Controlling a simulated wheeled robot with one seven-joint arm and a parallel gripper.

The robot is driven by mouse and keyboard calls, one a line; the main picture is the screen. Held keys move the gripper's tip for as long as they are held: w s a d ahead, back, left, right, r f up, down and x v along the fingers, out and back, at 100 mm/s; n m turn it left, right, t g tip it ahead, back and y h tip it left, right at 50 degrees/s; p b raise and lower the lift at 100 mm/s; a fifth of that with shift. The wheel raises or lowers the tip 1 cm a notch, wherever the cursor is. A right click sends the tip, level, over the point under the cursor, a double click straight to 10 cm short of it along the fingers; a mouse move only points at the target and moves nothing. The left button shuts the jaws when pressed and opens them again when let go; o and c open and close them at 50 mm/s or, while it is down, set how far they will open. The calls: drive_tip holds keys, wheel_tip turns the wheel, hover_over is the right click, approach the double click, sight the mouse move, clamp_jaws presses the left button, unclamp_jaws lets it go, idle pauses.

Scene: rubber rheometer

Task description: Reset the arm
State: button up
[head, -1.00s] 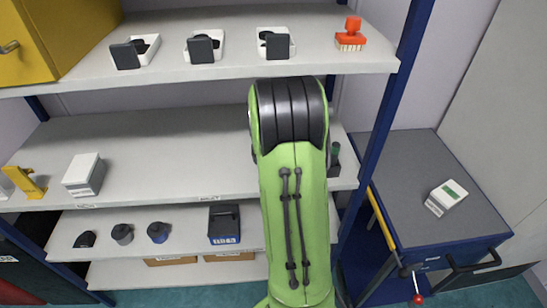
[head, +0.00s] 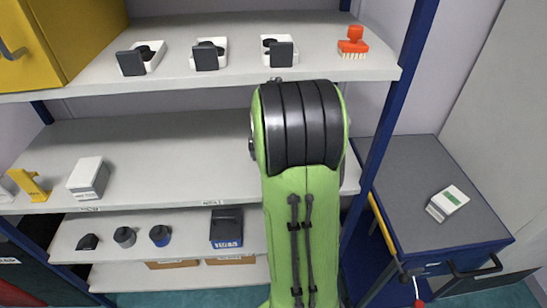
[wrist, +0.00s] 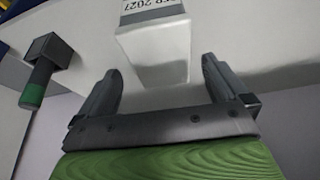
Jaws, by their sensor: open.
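My green arm with its black joint stands upright in the middle of the head view and hides part of the shelves behind it. My gripper (wrist: 160,88) shows only in the wrist view. Its two grey fingers are spread apart with nothing between them. A pale box with a printed label (wrist: 160,45) lies just beyond the fingertips, apart from them. In the head view my gripper is hidden behind the arm.
The upper shelf (head: 240,78) holds several white trays with black parts and an orange brush (head: 353,42). A white box (head: 89,177) is on the middle shelf. A grey-topped cart (head: 410,185) stands right. A green-and-black tool (wrist: 42,70) is left in the wrist view.

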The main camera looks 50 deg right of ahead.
drive_tip(key=shift+s+a+r, duration=0.1)
drive_tip(key=shift+r, duration=0.25)
idle(0.3)
drive_tip(key=s+a+r+n+t+y, duration=0.15)
drive_tip(key=a+r, duration=0.25)
drive_tip(key=a, duration=0.4)
drive_tip(key=s+a+r+n, duration=0.2)
drive_tip(key=a+r+n, duration=0.15)
drive_tip(key=a, duration=0.45)
drive_tip(key=s+a+n+y, duration=0.2)
drive_tip(key=s+a+n, duration=0.2)
drive_tip(key=s+a, duration=0.8)
drive_tip(key=shift+s+r+t, duration=0.15)
drive_tip(key=shift+s+t, duration=0.1)
drive_tip(key=shift+t, duration=0.2)
